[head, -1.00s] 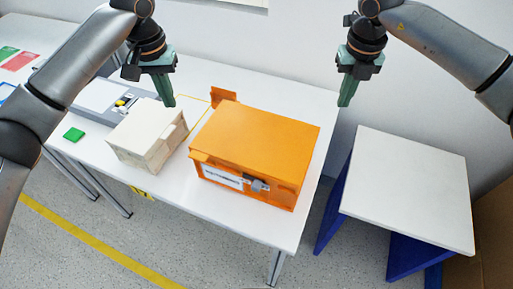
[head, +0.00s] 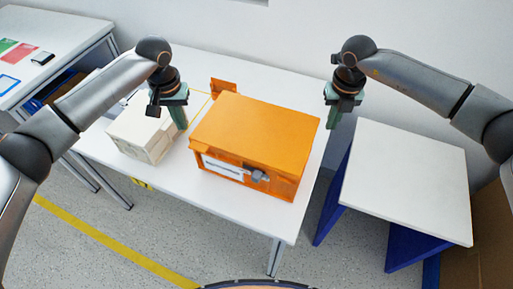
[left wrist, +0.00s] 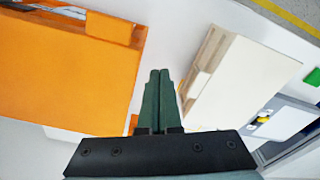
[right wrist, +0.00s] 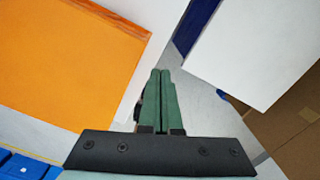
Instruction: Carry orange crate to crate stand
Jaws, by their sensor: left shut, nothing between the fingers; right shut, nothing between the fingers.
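The orange crate (head: 256,140) sits closed on the white table, with a label and a grey latch on its front. Its top also shows in the left wrist view (left wrist: 65,70) and the right wrist view (right wrist: 65,60). The crate stand (head: 405,180) has a white top and blue legs, right of the table; its top shows in the right wrist view (right wrist: 260,45). My left gripper (head: 181,125) is shut and empty, above the gap left of the crate. My right gripper (head: 333,125) is shut and empty, above and just right of the crate. Neither appears to touch it.
A cream box (head: 145,130) stands left of the crate, close to my left gripper. A small orange piece (head: 223,87) is behind the crate. A second table (head: 45,50) is at the far left. A brown carton (head: 475,250) stands beside the stand at right.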

